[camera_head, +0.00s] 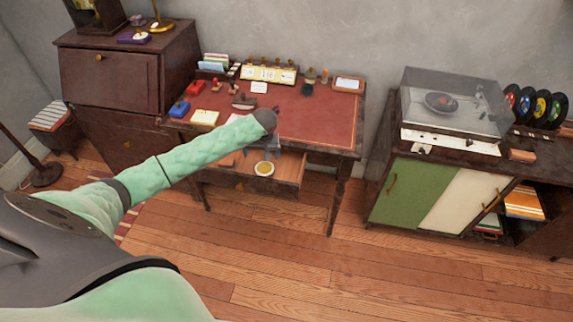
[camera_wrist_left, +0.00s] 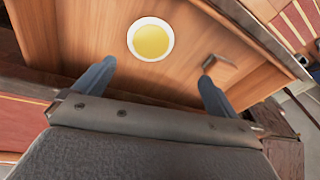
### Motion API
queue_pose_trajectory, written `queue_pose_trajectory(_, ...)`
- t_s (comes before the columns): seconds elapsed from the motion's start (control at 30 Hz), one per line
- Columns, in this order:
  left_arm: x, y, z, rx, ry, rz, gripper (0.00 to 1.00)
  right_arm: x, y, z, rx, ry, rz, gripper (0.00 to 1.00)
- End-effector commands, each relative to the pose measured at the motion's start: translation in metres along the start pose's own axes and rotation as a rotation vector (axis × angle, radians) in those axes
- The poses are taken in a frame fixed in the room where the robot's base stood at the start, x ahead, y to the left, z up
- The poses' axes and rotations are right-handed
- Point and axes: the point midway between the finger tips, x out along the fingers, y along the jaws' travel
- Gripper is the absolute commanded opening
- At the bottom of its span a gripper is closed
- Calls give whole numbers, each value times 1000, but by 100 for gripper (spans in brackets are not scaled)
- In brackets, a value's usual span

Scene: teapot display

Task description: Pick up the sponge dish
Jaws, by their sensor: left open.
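The sponge dish (camera_head: 264,169) is a small round white dish with a yellow top. It lies inside the open drawer (camera_head: 288,168) of the desk. In the left wrist view the dish (camera_wrist_left: 151,39) is at the top, just beyond and between the fingertips. My left gripper (camera_wrist_left: 156,75) is open and empty, over the drawer, apart from the dish. In the head view my left gripper (camera_head: 262,144) is partly hidden by my left arm, to the upper left of the dish. My right gripper is not in view.
The desk (camera_head: 318,117) has a red top with stamps, pads and cards. A small wooden block (camera_wrist_left: 218,68) lies in the drawer near the right finger. A cabinet with a turntable (camera_head: 452,100) stands at the right. The wooden floor in front is clear.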

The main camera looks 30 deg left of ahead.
Motion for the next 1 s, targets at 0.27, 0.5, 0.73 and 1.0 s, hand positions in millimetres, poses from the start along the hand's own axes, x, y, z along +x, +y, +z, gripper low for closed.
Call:
queue_pose_trajectory(0.27,9,2,6,-401,-66,25,97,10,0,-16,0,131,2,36)
queue_pose_trajectory(0.5,9,3,6,-539,-65,23,97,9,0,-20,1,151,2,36)
queue_pose_trajectory(0.73,24,3,7,-549,-66,22,97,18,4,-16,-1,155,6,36)
queue_pose_trajectory(1.0,42,4,8,-547,-66,22,97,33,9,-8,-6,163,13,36)
